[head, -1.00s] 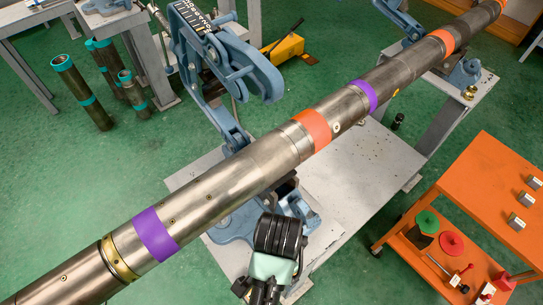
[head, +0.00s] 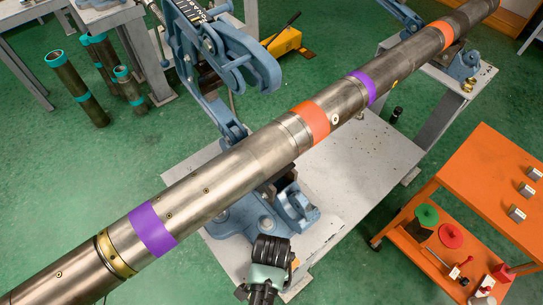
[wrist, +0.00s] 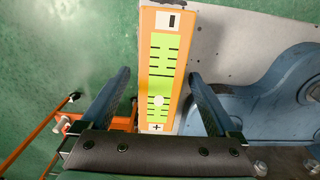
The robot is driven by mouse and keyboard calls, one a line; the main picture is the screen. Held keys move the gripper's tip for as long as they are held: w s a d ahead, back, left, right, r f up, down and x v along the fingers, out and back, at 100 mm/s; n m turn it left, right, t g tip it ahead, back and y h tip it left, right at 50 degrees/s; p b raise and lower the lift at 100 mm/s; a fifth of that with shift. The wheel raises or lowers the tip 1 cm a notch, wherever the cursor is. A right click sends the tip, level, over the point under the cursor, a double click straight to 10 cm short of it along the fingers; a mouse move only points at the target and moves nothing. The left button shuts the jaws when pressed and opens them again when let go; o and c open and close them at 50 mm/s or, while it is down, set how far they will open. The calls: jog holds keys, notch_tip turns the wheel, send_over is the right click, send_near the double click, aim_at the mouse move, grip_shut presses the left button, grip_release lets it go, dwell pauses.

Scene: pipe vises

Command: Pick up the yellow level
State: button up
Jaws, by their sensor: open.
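The yellow level (wrist: 172,62) shows in the wrist view as a long upright block with orange edges and a yellow-green face, marked with black lines, a minus at the top and a plus below. My gripper (wrist: 159,74) is open, with one blue-grey finger to each side of the level. Gaps show between the fingers and the level. In the head view, my arm's end is at the bottom centre and hides the fingers. A small orange patch (head: 295,263) beside it may be the level.
A long steel pipe (head: 235,163) with purple and orange bands crosses the head view above the grey table (head: 350,170). A blue vise base (head: 240,217) stands close by, also right of the level in the wrist view (wrist: 255,95). An orange cart (head: 480,185) is at right.

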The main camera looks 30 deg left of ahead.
jog(key=shift+c, duration=0.2)
grip_shut()
jog(key=shift+r, duration=0.15)
dwell(0.3)
